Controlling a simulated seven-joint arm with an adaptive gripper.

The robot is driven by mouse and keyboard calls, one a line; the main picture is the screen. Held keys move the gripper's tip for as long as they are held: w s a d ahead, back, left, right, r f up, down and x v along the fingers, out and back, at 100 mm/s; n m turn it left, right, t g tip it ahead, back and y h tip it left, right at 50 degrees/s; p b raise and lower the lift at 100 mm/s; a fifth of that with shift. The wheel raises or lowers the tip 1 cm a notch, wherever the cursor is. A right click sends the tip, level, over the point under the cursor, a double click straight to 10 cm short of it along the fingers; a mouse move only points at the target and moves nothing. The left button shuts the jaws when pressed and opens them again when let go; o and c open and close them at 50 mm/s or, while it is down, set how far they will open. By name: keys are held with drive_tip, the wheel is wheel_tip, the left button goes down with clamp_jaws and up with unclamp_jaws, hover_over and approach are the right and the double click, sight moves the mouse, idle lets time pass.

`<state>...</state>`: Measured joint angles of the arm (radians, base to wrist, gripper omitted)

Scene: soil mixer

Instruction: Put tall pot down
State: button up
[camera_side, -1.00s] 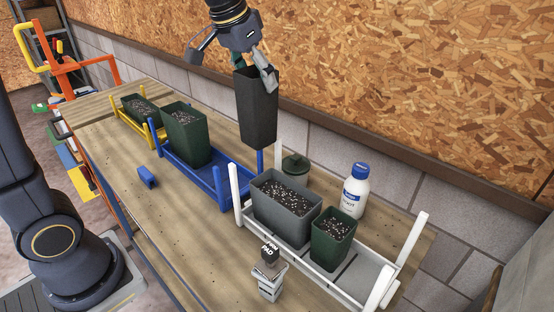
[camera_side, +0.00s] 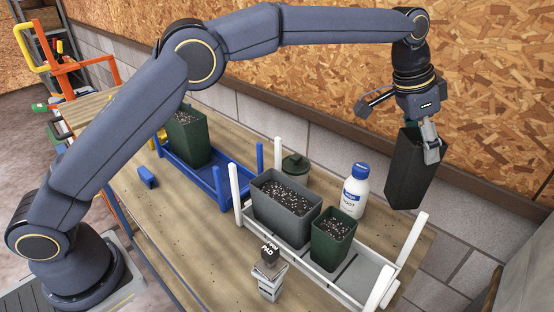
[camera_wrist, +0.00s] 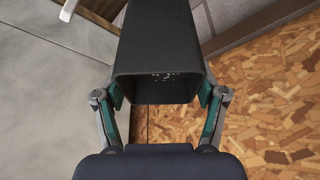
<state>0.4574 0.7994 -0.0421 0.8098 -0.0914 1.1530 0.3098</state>
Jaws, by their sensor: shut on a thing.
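The tall pot (camera_side: 409,172) is black and tapered, and it hangs slightly tilted in the air at the right in the side view. My gripper (camera_side: 430,140) is shut on its upper rim. In the wrist view the tall pot (camera_wrist: 160,45) fills the top middle, between the two fingers of my gripper (camera_wrist: 160,95). A few pale specks show inside it; its bottom is hidden. Below and left of it in the side view is a white rack (camera_side: 343,290) holding a grey pot (camera_side: 280,222) and a small green pot (camera_side: 331,255), both with speckled soil.
A blue rack (camera_side: 222,185) holds a green pot (camera_side: 188,140). A stamp-like item (camera_side: 270,275) stands in front. The rack's white posts stick up.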

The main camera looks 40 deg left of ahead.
sight(410, 189)
drive_tip(key=f, duration=0.4)
drive_tip(key=d+f, duration=0.1)
drive_tip(key=f, duration=0.2)
drive_tip(key=shift+w+f, duration=0.1)
drive_tip(key=shift+f, duration=2.25)
drive_tip(key=o, duration=1.7)
